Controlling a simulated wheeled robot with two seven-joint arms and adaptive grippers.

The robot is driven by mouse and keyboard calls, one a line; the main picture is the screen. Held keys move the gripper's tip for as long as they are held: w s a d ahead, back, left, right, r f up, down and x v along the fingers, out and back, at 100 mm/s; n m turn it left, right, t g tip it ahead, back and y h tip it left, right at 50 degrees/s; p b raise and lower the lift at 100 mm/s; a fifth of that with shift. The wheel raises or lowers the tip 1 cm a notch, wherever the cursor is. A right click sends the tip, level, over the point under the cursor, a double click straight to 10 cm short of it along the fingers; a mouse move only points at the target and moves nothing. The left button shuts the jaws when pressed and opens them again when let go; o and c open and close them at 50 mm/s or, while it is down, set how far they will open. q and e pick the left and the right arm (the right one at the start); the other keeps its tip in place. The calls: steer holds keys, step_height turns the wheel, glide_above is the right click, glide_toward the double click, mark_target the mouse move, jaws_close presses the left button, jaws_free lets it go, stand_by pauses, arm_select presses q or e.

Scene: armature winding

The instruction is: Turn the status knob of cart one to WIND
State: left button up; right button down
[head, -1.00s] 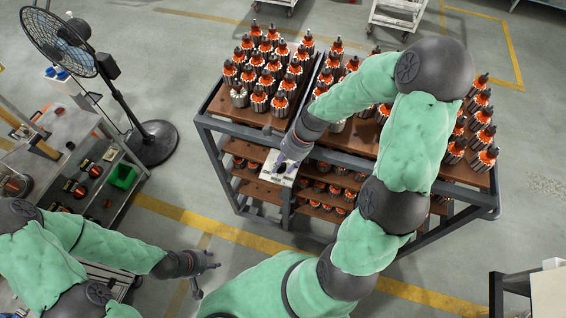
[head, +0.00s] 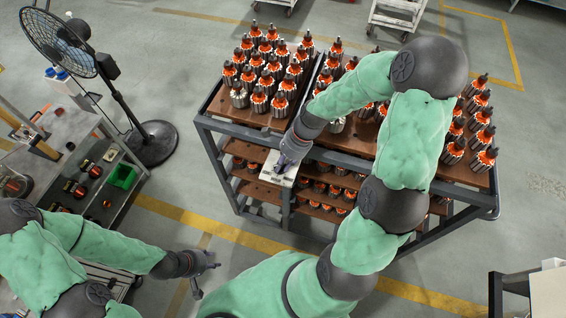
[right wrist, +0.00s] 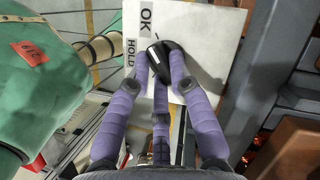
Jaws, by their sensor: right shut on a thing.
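The status knob (right wrist: 158,60) is black and sits on a white plate on the cart's front frame. The plate (right wrist: 210,22) carries the printed words OK and HOLD in the right wrist view; no WIND label is readable there. In the head view the plate (head: 271,178) shows below my right gripper (head: 284,166). The purple fingers of my right gripper (right wrist: 160,62) are shut on the knob, and they hide part of it. Which label the knob points to is unclear. My left gripper (head: 208,267) is open and empty above the floor, away from the cart.
The cart (head: 245,128) carries several orange-and-silver armatures on its top and lower shelves. A fan (head: 70,50) and a workbench with a green bin (head: 122,176) stand at the left. A table edge (head: 515,280) is at the lower right.

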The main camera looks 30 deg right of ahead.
steer(key=n+g, duration=0.1)
steer(key=n, duration=0.1)
steer(key=n+g+p, duration=0.1)
steer(key=n, duration=0.2)
steer(key=shift+w, duration=0.2)
steer(key=n+g, duration=0.1)
steer(key=n, duration=0.4)
steer(key=shift+w+f+n+g+h, duration=0.1)
steer(key=shift+w+n+g+h, duration=0.1)
steer(key=shift+n+g+h, duration=0.15)
steer(key=n+g+h, duration=0.1)
steer(key=n, duration=0.2)
steer(key=n+h+b, duration=0.1)
steer(key=n, duration=0.2)
steer(key=shift+w+a+g, duration=0.1)
steer(key=shift+w+g, duration=0.1)
steer(key=shift+g, duration=0.15)
steer(key=n+h, duration=0.1)
steer(key=n, duration=0.2)
steer(key=n+h+b, duration=0.1)
steer(key=n, duration=0.2)
steer(key=shift+w+a, duration=0.1)
steer(key=shift+a, duration=0.1)
steer(key=shift+n, duration=0.25)
steer(key=c, duration=1.1)
jaws_free()
steer(key=shift+w, duration=0.1)
steer(key=v, duration=1.2)
steer(key=shift+a, duration=0.2)
